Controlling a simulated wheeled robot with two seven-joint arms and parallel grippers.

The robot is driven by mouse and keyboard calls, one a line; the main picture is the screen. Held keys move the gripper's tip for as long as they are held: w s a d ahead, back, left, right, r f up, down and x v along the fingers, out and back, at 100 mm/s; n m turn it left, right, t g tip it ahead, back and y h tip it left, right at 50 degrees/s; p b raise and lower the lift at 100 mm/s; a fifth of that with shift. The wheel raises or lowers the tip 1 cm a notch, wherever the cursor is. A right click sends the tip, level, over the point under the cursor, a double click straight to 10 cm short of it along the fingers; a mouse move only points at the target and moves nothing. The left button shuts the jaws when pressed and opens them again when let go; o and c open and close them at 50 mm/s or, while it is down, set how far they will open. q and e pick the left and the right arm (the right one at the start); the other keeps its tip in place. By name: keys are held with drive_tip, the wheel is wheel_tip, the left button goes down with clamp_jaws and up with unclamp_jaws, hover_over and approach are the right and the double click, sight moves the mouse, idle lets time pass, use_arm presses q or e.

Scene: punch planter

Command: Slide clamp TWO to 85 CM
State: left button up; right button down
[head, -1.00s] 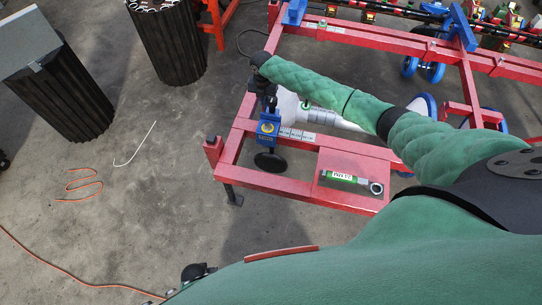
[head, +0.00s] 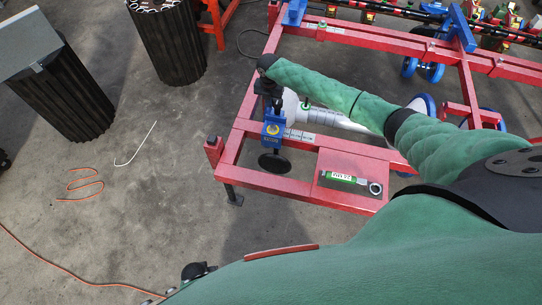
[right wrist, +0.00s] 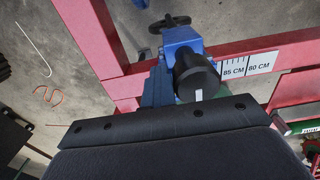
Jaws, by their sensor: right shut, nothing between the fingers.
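My right gripper (head: 270,98) is shut and empty, right at the clamp's far side in the head view. Its fingertips are partly hidden, so contact is unclear. My left gripper is out of view.
A red plate with a green-labelled tool (head: 345,178) lies right of the clamp. Black bins (head: 65,100) and an orange cable (head: 40,262) are on the floor at left. Open floor lies left of the frame.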

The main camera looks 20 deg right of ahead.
drive_tip(key=shift+s+d+f+p, duration=0.1)
drive_tip(key=shift+s+d+p, duration=0.15)
drive_tip(key=shift+s+d, duration=0.25)
drive_tip(key=shift+s+d+p, duration=0.25)
drive_tip(key=shift+s+d, duration=0.05)
drive_tip(key=shift+d, duration=0.35)
drive_tip(key=shift+a, duration=0.1)
drive_tip(key=shift+w+a, duration=0.35)
drive_tip(key=shift+a, duration=0.05)
drive_tip(key=shift+r+p, duration=2.9)
drive_tip(key=shift+r, duration=1.2)
